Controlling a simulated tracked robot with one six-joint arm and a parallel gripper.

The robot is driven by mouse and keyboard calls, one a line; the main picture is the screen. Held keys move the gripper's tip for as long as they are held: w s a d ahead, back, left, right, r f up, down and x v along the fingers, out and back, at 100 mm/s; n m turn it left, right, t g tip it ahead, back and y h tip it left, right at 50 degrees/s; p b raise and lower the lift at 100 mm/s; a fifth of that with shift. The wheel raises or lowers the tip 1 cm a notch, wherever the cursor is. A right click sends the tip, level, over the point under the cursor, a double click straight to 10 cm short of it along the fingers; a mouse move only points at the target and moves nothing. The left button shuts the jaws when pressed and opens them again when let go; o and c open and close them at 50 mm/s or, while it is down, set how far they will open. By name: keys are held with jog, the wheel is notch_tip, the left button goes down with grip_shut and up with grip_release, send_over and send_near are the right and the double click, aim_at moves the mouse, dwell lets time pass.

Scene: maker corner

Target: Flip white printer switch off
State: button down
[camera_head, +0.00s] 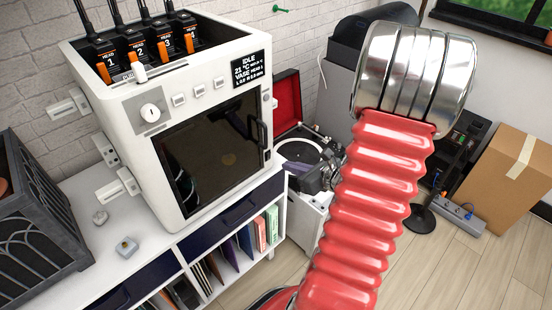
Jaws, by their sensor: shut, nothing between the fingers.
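The white printer (118,99) stands on the cabinet at the left, with a dark front window (215,150). Its lit display (249,70) reads IDLE. A round white knob (150,113) sits on a grey plate at the upper left of the front. A small white part (139,73) stands on the top front edge beside a small label. Several white parts stick out from the left side, one of them low down (118,187). I cannot tell which part is the power switch or its position. My gripper is not in view; only my red ribbed arm with a silver joint shows.
The white cabinet top (75,190) holds two small grey pieces, one of them near its front (126,246). A dark lattice box (38,225) stands at the left edge. A record player (300,152), a cardboard box (508,175) and a power strip (458,215) are to the right.

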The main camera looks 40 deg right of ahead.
aim_at(269, 155)
jog(key=w, duration=0.3)
jog(key=w+f, duration=0.1)
jog(key=w, duration=0.1)
jog(key=shift+w+a, duration=0.1)
jog(key=shift+a, duration=0.05)
jog(key=shift+w+r, duration=0.15)
jog(key=shift+w, duration=0.55)
